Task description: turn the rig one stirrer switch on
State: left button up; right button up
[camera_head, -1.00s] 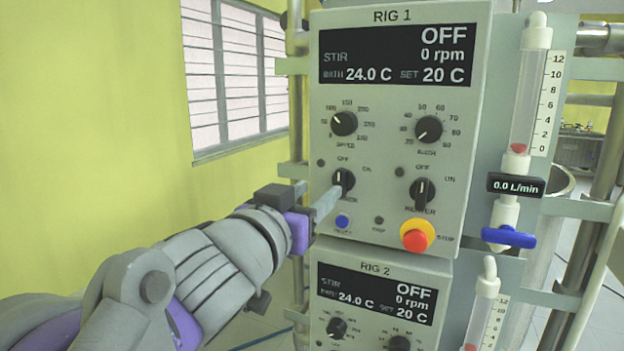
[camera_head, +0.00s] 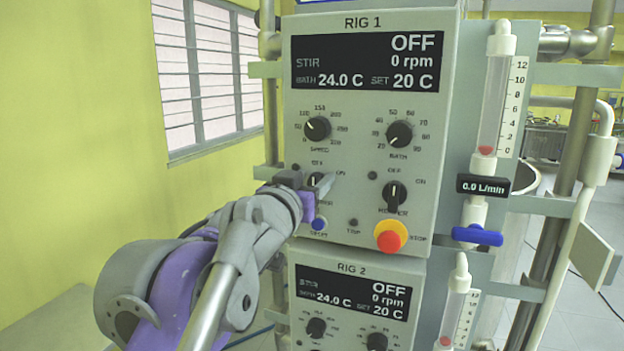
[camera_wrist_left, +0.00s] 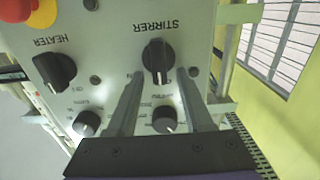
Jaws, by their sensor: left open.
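The stirrer switch (camera_wrist_left: 157,60) is a black knob on the grey RIG 1 panel (camera_head: 365,205). In the head view the stirrer switch (camera_head: 314,181) is partly hidden by my left gripper (camera_head: 322,188). In the left wrist view my left gripper (camera_wrist_left: 160,76) is open, with one finger on each side of the knob and gaps visible. I cannot tell whether either finger touches it. The RIG 1 display (camera_head: 378,58) reads OFF, 0 rpm, bath 24.0 C, set 20 C. My right gripper is not in view.
The heater switch (camera_head: 395,194) is right of the stirrer switch, above a red and yellow stop button (camera_head: 391,236). Speed (camera_head: 317,129) and bath (camera_head: 399,134) dials sit above. A flowmeter with a blue valve (camera_head: 478,236) stands right. The RIG 2 panel (camera_head: 352,300) is below.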

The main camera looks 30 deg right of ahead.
pick_arm(q)
grip_shut()
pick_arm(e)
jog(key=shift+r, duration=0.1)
pick_arm(q)
jog(key=shift+s+m+p, duration=0.1)
jog(key=shift+m+p, duration=0.6)
jog(key=shift+p, duration=0.05)
jog(key=m+p, duration=0.2)
jog(key=m, duration=0.1)
jog(key=s+m+p, duration=0.1)
jog(key=m+p, duration=0.2)
jog(key=m, duration=0.1)
jog(key=d+f+m+p, duration=0.1)
jog(key=m+p, duration=0.1)
jog(key=m, duration=0.1)
jog(key=shift+s+f+p, duration=0.1)
jog(key=shift+s+p, duration=0.05)
jog(key=shift+p, duration=0.25)
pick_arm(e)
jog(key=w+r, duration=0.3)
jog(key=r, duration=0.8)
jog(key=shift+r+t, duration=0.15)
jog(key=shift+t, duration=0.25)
